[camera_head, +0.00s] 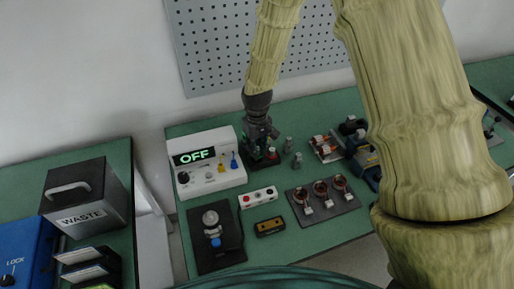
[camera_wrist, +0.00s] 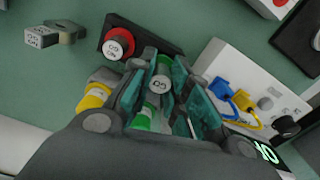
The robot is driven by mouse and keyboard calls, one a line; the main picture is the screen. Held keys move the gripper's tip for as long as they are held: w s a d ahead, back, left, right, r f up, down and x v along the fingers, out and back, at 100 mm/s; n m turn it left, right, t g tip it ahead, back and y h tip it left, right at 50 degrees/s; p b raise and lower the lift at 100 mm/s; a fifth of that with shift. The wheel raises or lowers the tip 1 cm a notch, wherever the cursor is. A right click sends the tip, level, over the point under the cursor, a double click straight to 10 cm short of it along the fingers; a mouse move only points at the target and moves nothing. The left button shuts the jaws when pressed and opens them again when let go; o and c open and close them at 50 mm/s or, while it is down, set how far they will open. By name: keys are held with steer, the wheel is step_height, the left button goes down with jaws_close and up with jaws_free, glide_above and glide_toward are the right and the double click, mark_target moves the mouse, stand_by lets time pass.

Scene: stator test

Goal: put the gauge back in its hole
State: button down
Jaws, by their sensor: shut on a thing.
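My gripper (camera_wrist: 160,95) is shut on a gauge (camera_wrist: 162,84), a grey cylinder with a round lettered end and a green band. The gripper's teal-padded fingers stand on both sides of it. A dark block (camera_wrist: 170,45) lies just past the fingertips, carrying a red-collared gauge (camera_wrist: 118,42) with a lettered top. The fingers and held gauge hide much of the block, so its hole is not clearly seen. A yellow-banded piece (camera_wrist: 93,97) shows beside one finger. In the head view my gripper (camera_head: 262,138) is over the block, right of the OFF meter; the held gauge is hard to make out there.
The white meter (camera_head: 207,165) reading OFF, with blue and yellow plugs, stands close left. Two small grey cylinders (camera_head: 288,143) (camera_head: 297,159) stand close right. A button box (camera_head: 258,197), a yellow-black piece (camera_head: 270,227) and a tray with copper coils (camera_head: 322,201) lie in front.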

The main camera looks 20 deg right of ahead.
steer(key=shift+f, duration=0.55)
stand_by(0.7)
steer(key=shift+w+f, duration=0.1)
steer(key=shift+f, duration=0.15)
steer(key=shift+f, duration=0.15)
steer(key=shift+f, duration=0.3)
stand_by(0.3)
steer(key=c, duration=1.3)
jaws_free()
